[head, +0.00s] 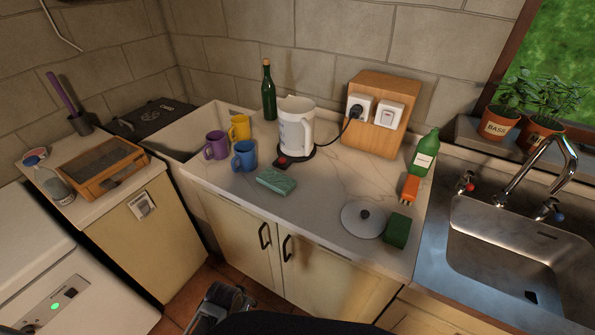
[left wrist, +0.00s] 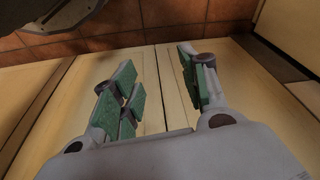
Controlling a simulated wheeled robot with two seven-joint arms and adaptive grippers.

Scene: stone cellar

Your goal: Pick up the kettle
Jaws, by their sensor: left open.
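The white kettle (head: 295,124) stands upright on its dark round base (head: 288,161) towards the back of the worktop, left of the wooden socket box. No lid shows on its top. My left gripper (head: 232,298) is low at the bottom of the head view, in front of the cupboard doors and well away from the kettle. In the left wrist view its green-padded fingers (left wrist: 157,62) are apart with nothing between them. My right gripper is not in view.
Purple (head: 216,146), yellow (head: 239,128) and blue (head: 244,156) mugs stand left of the kettle. A dark green bottle (head: 268,95) is behind it. A teal sponge (head: 276,181) lies in front. A black cable joins the socket box (head: 388,88). The worktop's middle is clear.

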